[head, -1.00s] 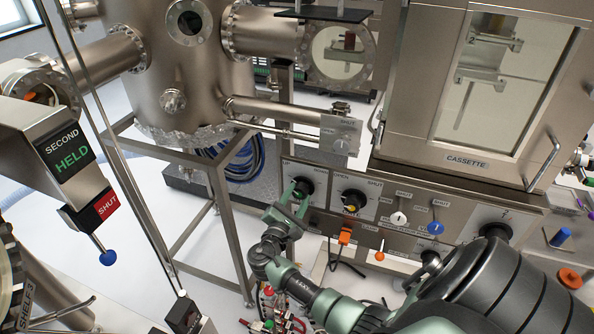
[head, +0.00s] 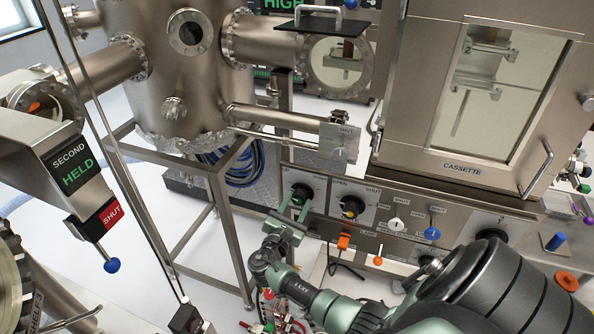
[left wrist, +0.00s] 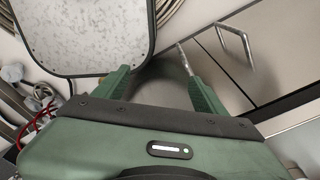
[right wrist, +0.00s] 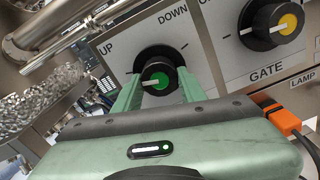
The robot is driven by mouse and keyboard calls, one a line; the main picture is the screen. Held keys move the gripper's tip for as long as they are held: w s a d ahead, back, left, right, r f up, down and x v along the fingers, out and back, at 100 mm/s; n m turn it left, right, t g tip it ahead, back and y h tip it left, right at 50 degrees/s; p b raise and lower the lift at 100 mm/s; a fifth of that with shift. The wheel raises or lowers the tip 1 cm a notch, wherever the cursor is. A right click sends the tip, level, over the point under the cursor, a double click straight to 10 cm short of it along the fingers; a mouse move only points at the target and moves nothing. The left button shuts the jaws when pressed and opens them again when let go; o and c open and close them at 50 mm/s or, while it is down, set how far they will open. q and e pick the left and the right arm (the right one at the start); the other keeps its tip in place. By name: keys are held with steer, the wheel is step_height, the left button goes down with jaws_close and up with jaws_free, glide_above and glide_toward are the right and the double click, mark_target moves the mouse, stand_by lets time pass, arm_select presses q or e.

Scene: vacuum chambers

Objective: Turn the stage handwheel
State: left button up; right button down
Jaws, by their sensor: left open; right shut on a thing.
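The stage handwheel is a black knob with a green centre and a white pointer line, on a panel marked UP and DOWN; it shows in the head view (head: 302,190) and the right wrist view (right wrist: 158,74). My right gripper (head: 294,207) is shut on this knob, with one finger on each side in the right wrist view (right wrist: 158,88). The pointer line points left, slightly downward, there. My left gripper (left wrist: 155,78) is open and empty in the left wrist view. It is out of the head view.
A steel frame (head: 222,190) stands to the left. The cassette chamber (head: 412,150) is above the panel. A grey plate (left wrist: 80,35) is near my left gripper.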

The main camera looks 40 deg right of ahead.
steer(key=shift+s+f, duration=0.1)
steer(key=shift+f, duration=0.1)
steer(key=c, duration=0.8)
jaws_free()
steer(key=shift+r, duration=0.1)
steer(key=b+v, duration=0.2)
steer(key=v, duration=0.5)
steer(key=shift+s+a, duration=0.15)
steer(key=shift+a, duration=0.25)
